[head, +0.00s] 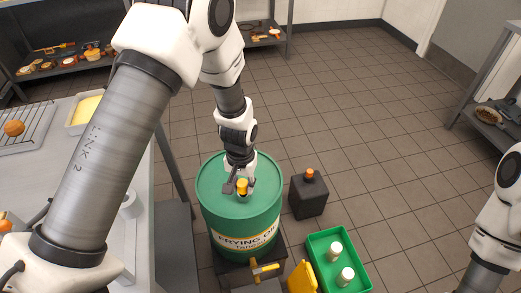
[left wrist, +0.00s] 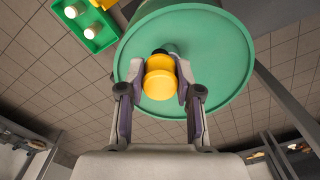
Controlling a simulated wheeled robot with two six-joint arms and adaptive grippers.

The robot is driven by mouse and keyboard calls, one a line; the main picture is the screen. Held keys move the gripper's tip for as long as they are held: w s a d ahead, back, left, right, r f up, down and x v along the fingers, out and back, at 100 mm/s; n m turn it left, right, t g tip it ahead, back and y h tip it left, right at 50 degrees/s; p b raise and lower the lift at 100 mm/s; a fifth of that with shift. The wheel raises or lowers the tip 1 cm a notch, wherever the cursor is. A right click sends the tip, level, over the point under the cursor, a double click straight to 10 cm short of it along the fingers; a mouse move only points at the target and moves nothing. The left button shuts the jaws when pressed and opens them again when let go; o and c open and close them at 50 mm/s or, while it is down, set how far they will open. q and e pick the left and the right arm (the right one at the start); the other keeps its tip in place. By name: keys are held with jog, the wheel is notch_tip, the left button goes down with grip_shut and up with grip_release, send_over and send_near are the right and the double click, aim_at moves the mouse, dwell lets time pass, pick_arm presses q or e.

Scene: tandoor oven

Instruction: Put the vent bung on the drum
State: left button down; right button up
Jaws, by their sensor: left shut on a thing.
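The green drum (head: 215,172), labelled as frying oil, stands upright in the middle of the head view. Its green top also fills the upper middle of the left wrist view (left wrist: 228,45). The yellow vent bung (head: 242,184) is at the drum's top, near its front side. My left gripper (head: 240,187) points down there, and in the left wrist view its two fingers are shut on the yellow bung (left wrist: 160,80). A small dark spot shows just beyond the bung; whether the bung touches the drum top I cannot tell. My right gripper is out of view.
A dark can with an orange cap (head: 309,195) stands right of the drum. A green crate (head: 355,240) with two white-topped items is at the front right. A yellow-handled tap (head: 264,268) sits below the drum's front. Tiled floor behind is clear.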

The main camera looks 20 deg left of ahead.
aim_at(240, 191)
pick_arm(q)
jog(key=f, duration=0.3)
jog(key=shift+s+a+f+b, duration=0.15)
jog(key=shift+s+a+b, duration=0.1)
jog(key=shift+a+b, duration=0.15)
jog(key=w+a, duration=0.2)
jog(key=w, duration=0.2)
jog(key=w+a+p, duration=0.1)
jog(key=w+a, duration=0.1)
jog(key=w, duration=0.3)
jog(key=w+a+f+p, duration=0.1)
jog(key=w+a, duration=0.2)
jog(key=w, duration=0.1)
jog(key=shift+w+a+f, duration=0.1)
jog(key=shift+w, duration=0.25)
jog(key=shift+w+a+f, duration=0.1)
jog(key=shift+w+f, duration=0.05)
jog(key=shift+f, duration=0.1)
notch_tip(240, 191, down, 3)
jog(key=shift+r+p, duration=0.2)
jog(key=shift+p, duration=0.35)
jog(key=shift+f, duration=0.4)
jog(key=c, duration=0.8)
grip_release()
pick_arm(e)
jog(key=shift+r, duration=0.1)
